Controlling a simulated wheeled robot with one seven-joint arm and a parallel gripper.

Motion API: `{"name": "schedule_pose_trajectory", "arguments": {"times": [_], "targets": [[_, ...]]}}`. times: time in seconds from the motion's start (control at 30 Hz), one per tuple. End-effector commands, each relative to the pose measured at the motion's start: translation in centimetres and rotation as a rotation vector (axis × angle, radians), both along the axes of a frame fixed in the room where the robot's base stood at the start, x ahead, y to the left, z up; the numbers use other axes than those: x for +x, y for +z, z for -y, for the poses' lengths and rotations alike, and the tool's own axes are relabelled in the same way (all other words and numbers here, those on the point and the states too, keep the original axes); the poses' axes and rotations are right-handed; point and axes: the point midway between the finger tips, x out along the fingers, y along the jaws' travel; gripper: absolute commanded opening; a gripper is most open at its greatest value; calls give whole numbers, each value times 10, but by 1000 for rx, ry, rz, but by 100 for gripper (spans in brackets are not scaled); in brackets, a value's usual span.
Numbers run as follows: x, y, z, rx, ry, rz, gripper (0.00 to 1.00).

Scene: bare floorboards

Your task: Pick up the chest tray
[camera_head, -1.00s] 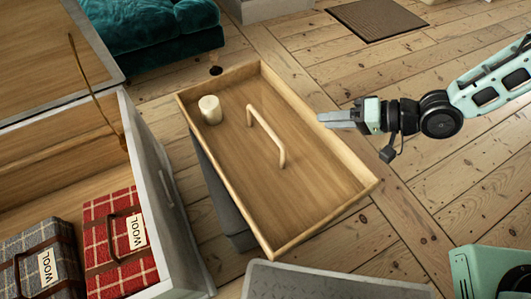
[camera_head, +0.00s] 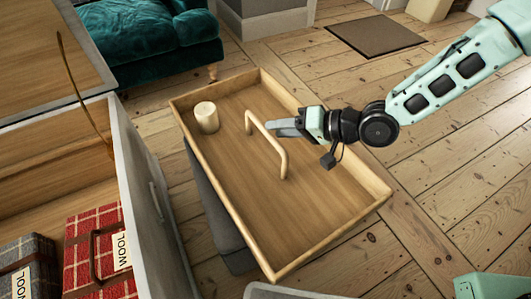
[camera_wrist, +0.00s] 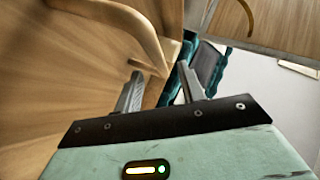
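The chest tray (camera_head: 235,205) is a shallow, light wooden tray with raised sides and an arched wooden handle (camera_head: 265,138) in its middle. It stands on a grey support, beside the chest. My gripper (camera_head: 274,127) is over the tray, its fingertips close to the handle from the right. In the wrist view my gripper (camera_wrist: 160,72) has its two fingers apart and nothing clearly held. The handle (camera_wrist: 130,22) curves in from the upper left to near the fingertips. I cannot tell whether it lies between the fingers or touches them.
A pale cylinder (camera_head: 206,117) stands in the tray's far left corner. The open grey chest (camera_head: 140,180) at the left holds a red plaid wool blanket (camera_head: 85,260) and a grey one (camera_head: 22,250). A teal sofa (camera_head: 145,40) is behind. Floor at the right is clear.

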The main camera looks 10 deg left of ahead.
Motion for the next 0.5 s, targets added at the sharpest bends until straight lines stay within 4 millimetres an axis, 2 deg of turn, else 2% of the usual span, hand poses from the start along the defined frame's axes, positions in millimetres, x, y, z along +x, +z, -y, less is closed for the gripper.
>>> {"name": "schedule_pose_trajectory", "arguments": {"times": [0.1,0.3,0.5], "targets": [[-1,-12,-16,0,4,4,40],[2,-20,-38,0,2,2,40],[3,-18,-42,1,1,1,40]]}}
